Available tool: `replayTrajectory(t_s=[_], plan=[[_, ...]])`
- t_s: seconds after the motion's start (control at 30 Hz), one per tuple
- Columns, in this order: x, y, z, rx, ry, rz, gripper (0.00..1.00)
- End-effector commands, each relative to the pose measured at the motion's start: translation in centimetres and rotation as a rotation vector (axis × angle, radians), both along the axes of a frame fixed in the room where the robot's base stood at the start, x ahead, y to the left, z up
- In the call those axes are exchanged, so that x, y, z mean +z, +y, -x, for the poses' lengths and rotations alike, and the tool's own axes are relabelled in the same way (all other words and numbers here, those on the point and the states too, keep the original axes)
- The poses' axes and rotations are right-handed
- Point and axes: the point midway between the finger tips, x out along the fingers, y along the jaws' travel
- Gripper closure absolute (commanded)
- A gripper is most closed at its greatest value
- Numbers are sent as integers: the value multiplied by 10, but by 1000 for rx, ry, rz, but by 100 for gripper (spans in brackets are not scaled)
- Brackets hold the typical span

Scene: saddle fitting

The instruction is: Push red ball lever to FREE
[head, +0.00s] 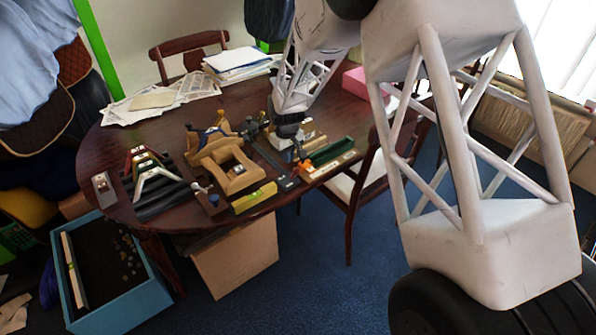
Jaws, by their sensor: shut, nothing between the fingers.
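My gripper (298,152) is at the end of my arm, low over the right part of the dark round table, and it is shut and empty. An orange piece (304,168) shows just below the fingertips; I cannot tell whether they touch. A small lever with a round knob (197,187) stands on a dark brown block (210,203) near the table's front edge, left of my gripper. The knob is too small to tell if it is the red ball. No FREE marking can be read.
A tan saddle-shaped block (232,172), a yellow-green level (254,198) and a green tray (332,151) crowd the table's middle and right. Ribbed dark racks with angled pieces (155,185) stand at left. Papers (175,92) lie at the back. A blue crate (110,303) is on the floor.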

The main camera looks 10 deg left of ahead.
Motion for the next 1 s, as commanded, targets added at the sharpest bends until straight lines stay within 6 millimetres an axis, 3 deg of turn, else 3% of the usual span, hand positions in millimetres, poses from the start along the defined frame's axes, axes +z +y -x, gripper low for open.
replayTrajectory(t_s=[1.0], plan=[[0, 6, -5, 0, 0, 0, 100]])
